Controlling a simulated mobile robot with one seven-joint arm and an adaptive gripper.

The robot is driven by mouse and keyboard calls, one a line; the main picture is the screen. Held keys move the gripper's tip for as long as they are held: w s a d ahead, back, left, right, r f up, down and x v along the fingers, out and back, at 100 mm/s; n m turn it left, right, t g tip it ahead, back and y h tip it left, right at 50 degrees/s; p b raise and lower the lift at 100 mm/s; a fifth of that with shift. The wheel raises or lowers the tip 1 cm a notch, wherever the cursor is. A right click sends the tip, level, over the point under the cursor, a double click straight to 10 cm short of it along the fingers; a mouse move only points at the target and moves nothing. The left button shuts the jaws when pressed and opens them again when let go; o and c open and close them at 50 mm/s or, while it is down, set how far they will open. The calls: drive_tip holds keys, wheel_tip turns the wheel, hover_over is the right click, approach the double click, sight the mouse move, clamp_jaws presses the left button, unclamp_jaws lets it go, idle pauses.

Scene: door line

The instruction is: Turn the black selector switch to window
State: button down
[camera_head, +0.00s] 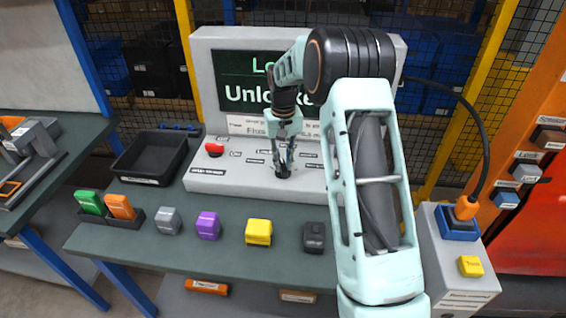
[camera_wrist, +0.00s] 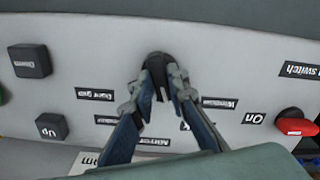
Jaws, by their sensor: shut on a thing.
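The black selector switch (camera_head: 283,171) stands on the sloped front of the grey console, below the screen. In the wrist view its dark knob (camera_wrist: 157,63) sits between my fingertips. My gripper (camera_head: 282,158) is shut on the knob, one finger on each side; it also shows in the wrist view (camera_wrist: 160,82). A pale line on the knob points nearly straight down in the wrist view, roughly toward the upside-down "Mirror" label (camera_wrist: 153,142). The "Window" label (camera_wrist: 214,103) lies to its right there. Part of the knob is hidden by my fingers.
A red switch (camera_wrist: 295,123) by an "On" label and black Up (camera_wrist: 51,126) and Down (camera_wrist: 30,61) buttons share the panel. The console screen (camera_head: 240,80) reads "Unlocked" in part. A black tray (camera_head: 150,156) and several coloured blocks lie on the bench.

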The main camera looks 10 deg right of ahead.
sight(283, 165)
drive_tip(key=n, duration=0.4)
drive_tip(key=shift+r, duration=0.1)
drive_tip(key=shift+n, duration=1.9)
drive_tip(key=c, duration=1.9)
unclamp_jaws()
wheel_tip(283, 165, up, 12)
